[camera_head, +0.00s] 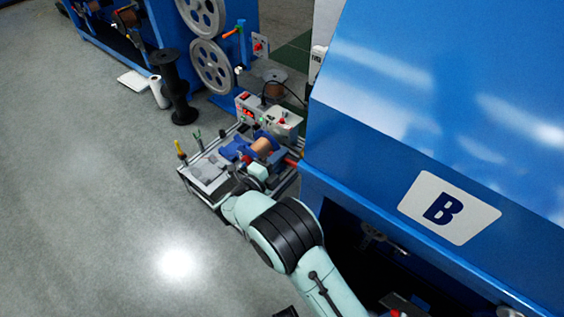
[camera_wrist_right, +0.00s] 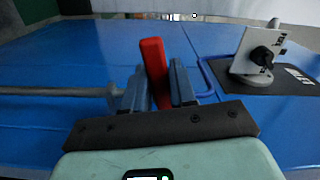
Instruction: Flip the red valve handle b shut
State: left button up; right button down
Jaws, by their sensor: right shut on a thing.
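A red valve handle (camera_wrist_right: 153,62) stands up between the fingers of my right gripper (camera_wrist_right: 160,84) in the right wrist view. The two grey fingers close on its sides, and its lower part is hidden between them. A grey pipe (camera_wrist_right: 65,91) runs in from the left to the gripper. In the head view my right arm reaches up from the bottom right, and its wrist hides the fingers and the handle from sight. I cannot read a letter on the handle. My left gripper is not in view.
A grey cart (camera_head: 206,172) with a copper spool (camera_head: 264,147) and a control box (camera_head: 265,117) is beyond my wrist. A black spool (camera_head: 176,90) stands on the floor. The floor at left is clear.

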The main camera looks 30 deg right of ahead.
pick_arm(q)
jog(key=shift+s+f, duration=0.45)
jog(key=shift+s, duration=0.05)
pick_arm(e)
jog(key=shift+w+r+m, duration=0.1)
jog(key=shift+r+m, duration=0.5)
jog(key=shift+m, duration=0.7)
jog(key=shift+a+r, duration=0.1)
jog(key=c, duration=1)
grip_release()
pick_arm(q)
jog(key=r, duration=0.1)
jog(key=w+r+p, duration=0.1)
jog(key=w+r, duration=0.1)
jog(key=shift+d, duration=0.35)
pick_arm(e)
jog(key=v, duration=1.3)
jog(key=shift+a, duration=0.15)
